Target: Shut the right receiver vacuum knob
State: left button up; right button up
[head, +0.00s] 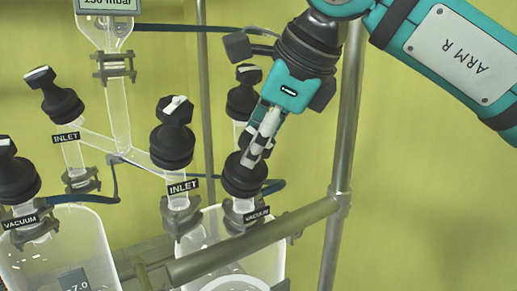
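The right receiver's vacuum knob (245,178) is black and round, above a "VACUUM" label (257,214) on the right glass receiver (262,262). My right gripper (253,158) comes down from the upper right with its fingertips at the top of this knob. The fingers cover the knob's grip, so its turn angle is hidden. The fingers overlap in this view, and I cannot tell whether they are closed on the grip. My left gripper is not in view.
Black inlet knobs stand at centre (172,145) and left (58,98). Another vacuum knob (15,178) is at the far left. A black knob (243,95) stands behind my gripper. A metal bar (255,240) crosses in front, joining an upright post (345,150). The right side is clear.

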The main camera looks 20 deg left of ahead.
jog(key=m+b, duration=0.2)
jog(key=m, duration=0.3)
jog(key=shift+m+t, duration=0.3)
jog(key=shift+m, duration=0.1)
jog(key=m+b, duration=0.2)
jog(key=m, duration=0.3)
jog(key=shift+m+b, duration=0.3)
jog(key=shift+b, duration=0.05)
jog(key=m+b, duration=0.1)
jog(key=m, duration=0.4)
jog(key=shift+t+h+b, duration=0.3)
jog(key=shift+h+b, duration=0.05)
jog(key=shift+h, duration=0.05)
jog(key=m+b, duration=0.1)
jog(key=m, duration=0.4)
jog(key=m+h, duration=0.1)
jog(key=m, duration=0.4)
jog(key=shift+b, duration=0.4)
jog(key=m, duration=0.6)
jog(key=shift+m+b, duration=0.3)
jog(key=shift+m, duration=0.1)
jog(key=m+g, duration=0.1)
jog(key=m, duration=0.4)
jog(key=shift+m+g+b, duration=0.3)
jog(key=shift+m+b, duration=0.7)
jog(key=shift+m, duration=1.3)
